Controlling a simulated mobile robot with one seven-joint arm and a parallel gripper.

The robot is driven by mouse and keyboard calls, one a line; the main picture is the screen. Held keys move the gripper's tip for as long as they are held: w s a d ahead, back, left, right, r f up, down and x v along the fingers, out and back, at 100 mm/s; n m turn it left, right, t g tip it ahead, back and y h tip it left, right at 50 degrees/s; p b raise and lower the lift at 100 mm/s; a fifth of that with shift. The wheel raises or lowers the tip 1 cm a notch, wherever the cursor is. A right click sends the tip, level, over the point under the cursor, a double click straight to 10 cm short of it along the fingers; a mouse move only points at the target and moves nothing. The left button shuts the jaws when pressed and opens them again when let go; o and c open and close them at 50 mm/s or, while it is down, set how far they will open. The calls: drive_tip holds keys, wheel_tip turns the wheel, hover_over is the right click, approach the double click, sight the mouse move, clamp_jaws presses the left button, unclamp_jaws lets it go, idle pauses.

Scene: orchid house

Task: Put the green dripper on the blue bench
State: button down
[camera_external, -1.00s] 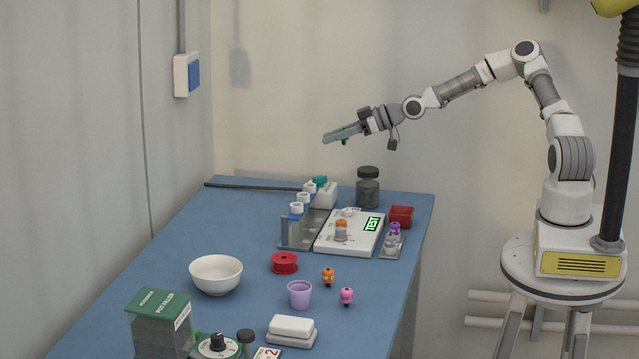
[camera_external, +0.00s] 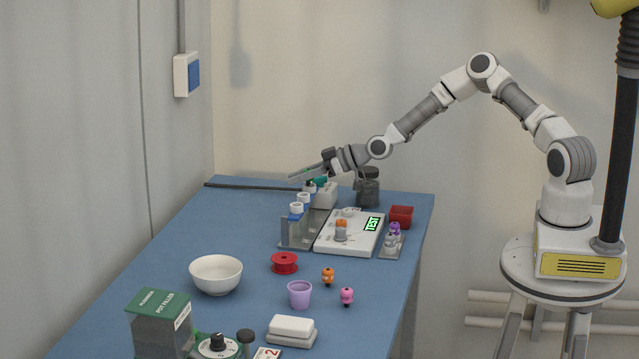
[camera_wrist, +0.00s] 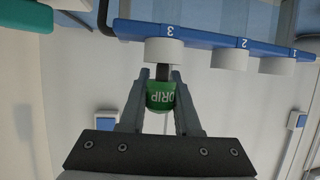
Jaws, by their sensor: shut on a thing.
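My gripper (camera_external: 308,173) is shut on the green dripper (camera_wrist: 160,97), which is marked DRIP and sits between the two fingers in the wrist view (camera_wrist: 162,100). In the external view the fingers point left above the far part of the blue bench (camera_external: 160,260). They are near the far end of the tube rack, and the dripper is hard to make out there. In the wrist view the numbered blue rack (camera_wrist: 205,38) with white caps is close to the dripper. I cannot tell whether they touch.
A white block with a teal top (camera_external: 324,194) and a dark jar (camera_external: 368,188) stand near my gripper. A white tester (camera_external: 350,232) and a red box (camera_external: 401,216) are nearer. A white bowl (camera_external: 216,274) stands further forward. The bench's left far area is mostly clear.

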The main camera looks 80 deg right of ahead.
drive_tip(key=shift+f, duration=0.55)
drive_tip(key=c, duration=0.6)
unclamp_jaws()
drive_tip(key=v, duration=1.1)
drive_tip(key=f+v, duration=0.1)
drive_tip(key=v, duration=0.4)
drive_tip(key=shift+s+d+r, duration=0.1)
drive_tip(key=shift+s+d, duration=0.05)
drive_tip(key=shift+s, duration=0.25)
drive_tip(key=shift+o, duration=0.4)
drive_tip(key=shift+s+r, duration=0.15)
drive_tip(key=shift+s, duration=0.3)
